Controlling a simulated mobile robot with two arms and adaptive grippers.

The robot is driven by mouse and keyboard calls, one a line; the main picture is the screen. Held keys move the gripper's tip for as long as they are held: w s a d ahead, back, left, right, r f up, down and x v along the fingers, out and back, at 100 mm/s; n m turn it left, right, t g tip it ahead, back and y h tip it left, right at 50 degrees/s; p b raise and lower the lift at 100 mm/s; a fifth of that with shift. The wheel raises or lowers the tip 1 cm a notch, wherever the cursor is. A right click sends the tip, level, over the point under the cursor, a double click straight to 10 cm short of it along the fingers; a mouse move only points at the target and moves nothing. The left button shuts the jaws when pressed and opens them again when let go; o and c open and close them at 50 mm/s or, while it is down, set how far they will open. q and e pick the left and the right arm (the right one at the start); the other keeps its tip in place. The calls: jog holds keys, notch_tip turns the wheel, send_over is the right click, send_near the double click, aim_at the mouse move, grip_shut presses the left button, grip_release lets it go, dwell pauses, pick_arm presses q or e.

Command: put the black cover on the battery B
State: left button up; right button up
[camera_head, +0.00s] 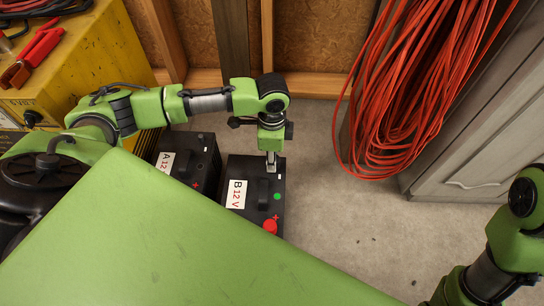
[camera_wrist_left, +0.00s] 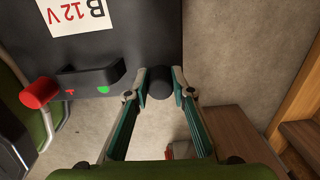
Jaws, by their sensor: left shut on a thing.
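Battery B (camera_head: 252,170) is a black box with a white "B 12 V" label, standing on the floor. It also shows in the left wrist view (camera_wrist_left: 135,25). A red cover (camera_head: 270,227) sits at its near end and shows in the left wrist view (camera_wrist_left: 40,92). My left gripper (camera_head: 271,164) points down over the far right part of battery B. In the left wrist view its fingers (camera_wrist_left: 159,84) are shut on the round black cover (camera_wrist_left: 160,78), at the battery's edge. I cannot tell whether the cover touches the terminal. My right gripper is out of view.
Battery A (camera_head: 205,145) stands just left of battery B. A yellow cabinet (camera_head: 105,50) with red-handled tools is at the left. Orange cable coils (camera_head: 400,110) hang by a grey cabinet (camera_head: 480,150) at the right. The concrete floor (camera_head: 340,220) right of battery B is clear.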

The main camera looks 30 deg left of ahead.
pick_arm(q)
jog(key=o, duration=1)
jog(key=shift+c, duration=0.2)
notch_tip(320, 180, up, 12)
